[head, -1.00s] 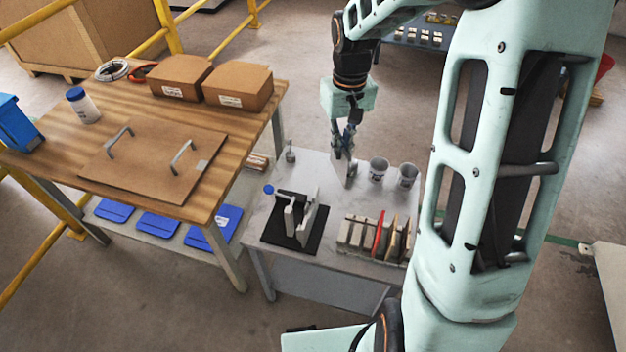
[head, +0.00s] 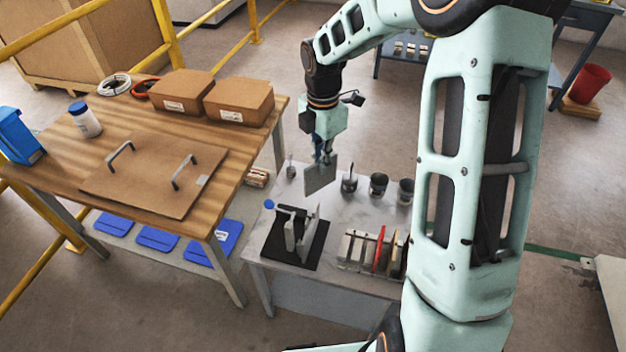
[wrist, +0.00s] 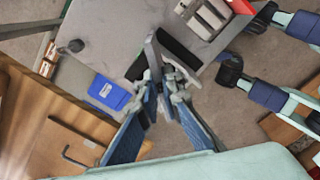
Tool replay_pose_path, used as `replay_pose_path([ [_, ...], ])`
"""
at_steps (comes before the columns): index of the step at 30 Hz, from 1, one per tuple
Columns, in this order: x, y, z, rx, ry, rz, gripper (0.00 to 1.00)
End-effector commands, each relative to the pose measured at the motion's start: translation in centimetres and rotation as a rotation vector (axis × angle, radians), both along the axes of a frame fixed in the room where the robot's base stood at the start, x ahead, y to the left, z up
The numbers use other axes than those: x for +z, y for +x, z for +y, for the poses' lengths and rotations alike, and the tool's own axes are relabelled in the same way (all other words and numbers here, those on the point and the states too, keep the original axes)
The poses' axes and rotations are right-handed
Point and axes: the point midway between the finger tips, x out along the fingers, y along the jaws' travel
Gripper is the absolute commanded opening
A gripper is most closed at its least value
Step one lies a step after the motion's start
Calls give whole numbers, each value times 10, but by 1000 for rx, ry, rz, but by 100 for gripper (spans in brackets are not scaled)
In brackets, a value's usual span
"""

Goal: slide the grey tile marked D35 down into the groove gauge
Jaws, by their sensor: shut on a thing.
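My gripper (head: 323,160) is shut on a thin grey tile (head: 321,176) and holds it upright by its upper part, above the far part of the small grey table. I cannot read a mark on it. In the wrist view the tile (wrist: 152,52) shows nearly edge-on, beyond the fingers of my gripper (wrist: 163,85). The groove gauge (head: 291,233), light upright plates on a black base with a blue knob at its left, stands nearer the camera. The tile is apart from it, behind and slightly right. In the wrist view the tile and fingers partly hide the gauge.
A rack (head: 356,252) with several tiles, one red (head: 379,248), stands right of the gauge. Several dark cups (head: 378,185) stand behind, right of the tile. A wooden bench (head: 75,157) with a handled board (head: 155,172) and cardboard boxes (head: 240,98) is at left.

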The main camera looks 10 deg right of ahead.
Motion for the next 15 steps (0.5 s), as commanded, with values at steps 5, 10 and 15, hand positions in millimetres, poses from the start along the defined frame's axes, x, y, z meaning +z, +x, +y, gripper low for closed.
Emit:
replay_pose_path([
  [5,-29,4,11,322,5,1,0],
  [10,-64,6,18,535,8,1,0],
  [15,-80,7,20,626,8,-2,0],
])
